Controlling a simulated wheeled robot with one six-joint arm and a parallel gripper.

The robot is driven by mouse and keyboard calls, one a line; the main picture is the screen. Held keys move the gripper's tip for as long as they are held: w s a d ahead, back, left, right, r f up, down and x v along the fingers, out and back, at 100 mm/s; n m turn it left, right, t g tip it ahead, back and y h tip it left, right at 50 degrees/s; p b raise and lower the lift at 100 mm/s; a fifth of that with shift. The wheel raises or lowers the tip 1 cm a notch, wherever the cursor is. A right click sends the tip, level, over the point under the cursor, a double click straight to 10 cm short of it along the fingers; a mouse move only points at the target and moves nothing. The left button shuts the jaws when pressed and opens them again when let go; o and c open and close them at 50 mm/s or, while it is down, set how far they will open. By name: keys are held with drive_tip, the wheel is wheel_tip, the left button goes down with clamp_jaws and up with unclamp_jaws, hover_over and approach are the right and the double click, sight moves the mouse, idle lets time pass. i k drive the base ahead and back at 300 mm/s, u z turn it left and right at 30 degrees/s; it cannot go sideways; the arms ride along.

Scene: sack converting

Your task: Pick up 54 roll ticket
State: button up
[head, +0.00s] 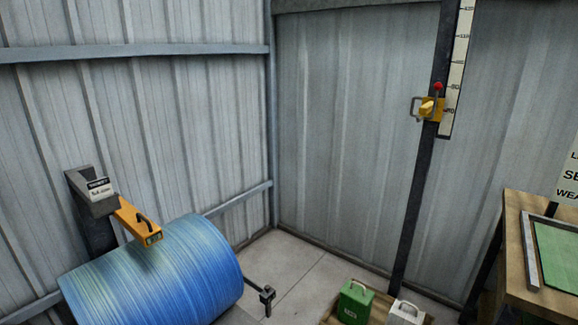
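No ticket that clearly reads 54 shows. A yellow-orange block (132,216) with a black handle sits at the top of the blue roll, joined to or resting against a dark bracket by the wall. A small marking (153,239) on its front end is too small to read surely. A white label (100,190) with dark print sits on the dark bracket (80,183). The large blue roll (160,275) lies on its side at the lower left. My gripper is not in view.
A dark post with a white scale (457,60) carries a yellow slider (430,110) with a red knob. A green weight (355,302) and a white weight (406,313) stand at the bottom. A wooden table (513,235) with a green mat is at right. Bare floor (300,272) lies between.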

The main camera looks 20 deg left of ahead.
sight(100, 189)
drive_tip(key=u, duration=0.4)
drive_tip(key=i, duration=1)
drive_tip(key=u, duration=1.9)
drive_tip(key=i, duration=1.1)
drive_tip(key=u, duration=0.75)
